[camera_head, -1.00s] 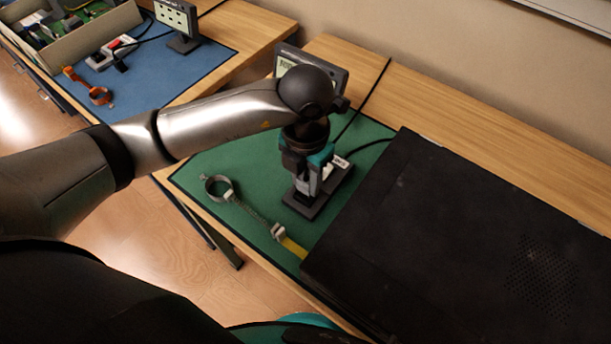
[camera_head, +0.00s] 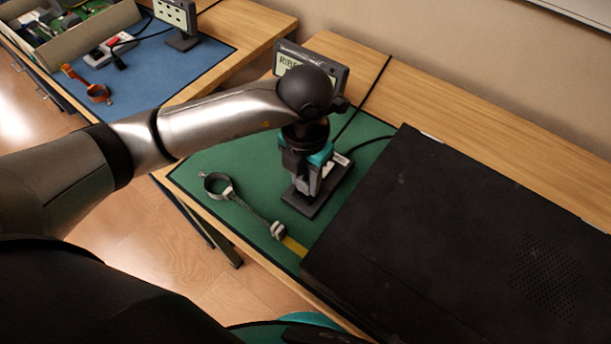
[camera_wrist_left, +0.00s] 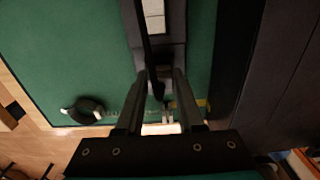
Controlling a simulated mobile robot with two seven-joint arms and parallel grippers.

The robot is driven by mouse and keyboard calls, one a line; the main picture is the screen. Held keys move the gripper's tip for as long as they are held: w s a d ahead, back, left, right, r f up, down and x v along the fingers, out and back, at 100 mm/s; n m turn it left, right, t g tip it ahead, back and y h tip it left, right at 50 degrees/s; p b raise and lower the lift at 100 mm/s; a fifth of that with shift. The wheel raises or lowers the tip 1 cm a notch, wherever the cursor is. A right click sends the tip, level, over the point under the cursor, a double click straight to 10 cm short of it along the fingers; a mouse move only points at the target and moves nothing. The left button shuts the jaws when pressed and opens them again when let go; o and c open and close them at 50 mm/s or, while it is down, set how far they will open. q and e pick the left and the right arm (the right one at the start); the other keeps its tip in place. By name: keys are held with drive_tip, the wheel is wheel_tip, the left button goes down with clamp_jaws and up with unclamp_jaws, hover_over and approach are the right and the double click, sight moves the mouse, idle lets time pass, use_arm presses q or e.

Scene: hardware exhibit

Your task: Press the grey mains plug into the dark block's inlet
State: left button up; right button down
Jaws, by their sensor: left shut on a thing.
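My left gripper (camera_head: 304,190) points down over the dark block (camera_head: 318,205) on the green mat. It is shut on the grey mains plug, which is mostly hidden by the fingers in the head view. In the left wrist view, the gripper (camera_wrist_left: 160,85) has a dark part of the plug and its cord (camera_wrist_left: 157,88) between its fingers, above the dark block (camera_wrist_left: 172,56). The inlet is hidden, so I cannot tell whether the plug is in it. My right gripper is not in view.
A large black case (camera_head: 450,230) stands close to the right. A small display (camera_head: 325,65) stands behind. A wrist strap (camera_head: 245,205) lies at the front left of the green mat (camera_head: 235,165). Another bench with a blue mat (camera_head: 165,70) is at the back left.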

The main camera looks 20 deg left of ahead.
use_arm(q)
drive_tip(key=shift+f+b, duration=0.6)
drive_tip(key=shift+f, duration=0.2)
idle(0.5)
drive_tip(key=o, duration=0.9)
drive_tip(key=shift+s, duration=0.1)
drive_tip(key=shift+o, duration=0.8)
drive_tip(key=shift+f, duration=0.1)
drive_tip(key=shift+c, duration=0.8)
drive_tip(key=shift+o, duration=0.8)
drive_tip(key=shift+s+d, duration=0.1)
drive_tip(key=shift+c, duration=0.4)
drive_tip(key=shift+o, duration=0.4)
drive_tip(key=shift+d+r, duration=0.1)
drive_tip(key=shift+r, duration=0.15)
drive_tip(key=shift+r+p, duration=0.3)
drive_tip(key=shift+p, duration=0.05)
drive_tip(key=shift+w+a+r, duration=0.2)
